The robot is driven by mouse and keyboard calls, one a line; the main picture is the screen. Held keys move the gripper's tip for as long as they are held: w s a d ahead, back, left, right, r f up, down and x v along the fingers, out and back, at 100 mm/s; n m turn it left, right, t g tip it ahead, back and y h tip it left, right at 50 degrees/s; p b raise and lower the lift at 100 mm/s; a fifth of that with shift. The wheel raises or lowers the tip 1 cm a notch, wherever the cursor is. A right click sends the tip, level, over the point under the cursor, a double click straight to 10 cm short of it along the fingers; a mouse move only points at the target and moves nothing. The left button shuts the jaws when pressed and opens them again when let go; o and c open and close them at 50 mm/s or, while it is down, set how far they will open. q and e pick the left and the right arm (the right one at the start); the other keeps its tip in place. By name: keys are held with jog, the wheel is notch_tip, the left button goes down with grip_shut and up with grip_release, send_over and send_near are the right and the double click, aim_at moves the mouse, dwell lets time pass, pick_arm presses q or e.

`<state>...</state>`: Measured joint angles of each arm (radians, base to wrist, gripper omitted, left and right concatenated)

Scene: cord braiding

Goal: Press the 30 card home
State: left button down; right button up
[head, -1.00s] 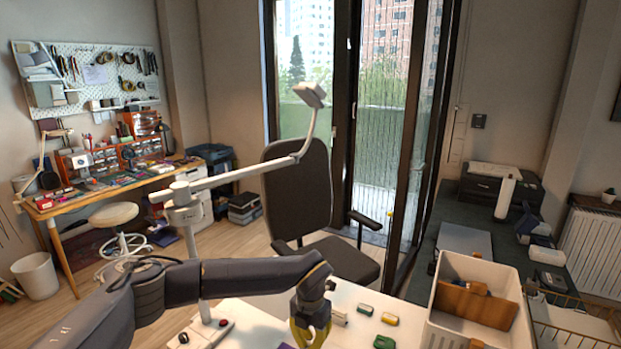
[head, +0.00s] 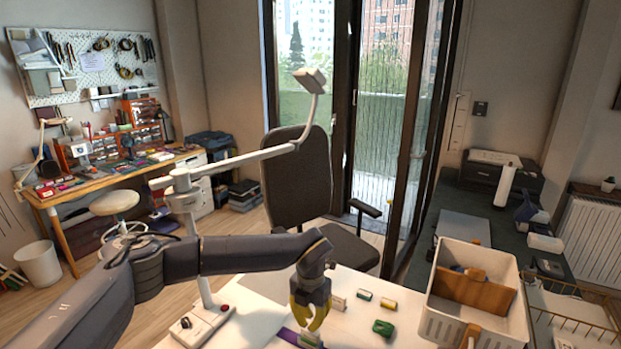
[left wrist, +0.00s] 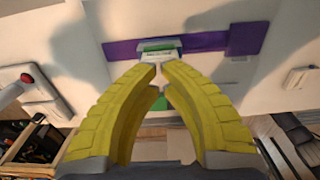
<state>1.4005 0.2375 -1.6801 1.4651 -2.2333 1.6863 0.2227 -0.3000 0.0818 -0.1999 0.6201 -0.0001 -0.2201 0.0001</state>
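My left gripper (head: 312,328) has yellow fingers and points down over a purple strip (head: 290,335) on the white table. In the left wrist view its fingertips (left wrist: 160,68) are close together with a narrow gap. Just past them, a small green-and-white card (left wrist: 158,46) sits at a pale holder on the purple strip (left wrist: 205,42). I cannot tell whether the fingertips touch the card, and its number is not readable. In the head view the fingers mostly cover it. My right gripper is not in view.
Small green and yellow pieces (head: 388,304) lie right of the gripper, with a darker green block (head: 383,328) nearer. A white bin (head: 437,319) stands further right. A lamp base with a red button (head: 224,308) is at left.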

pick_arm(q)
jog(key=shift+r, duration=2.6)
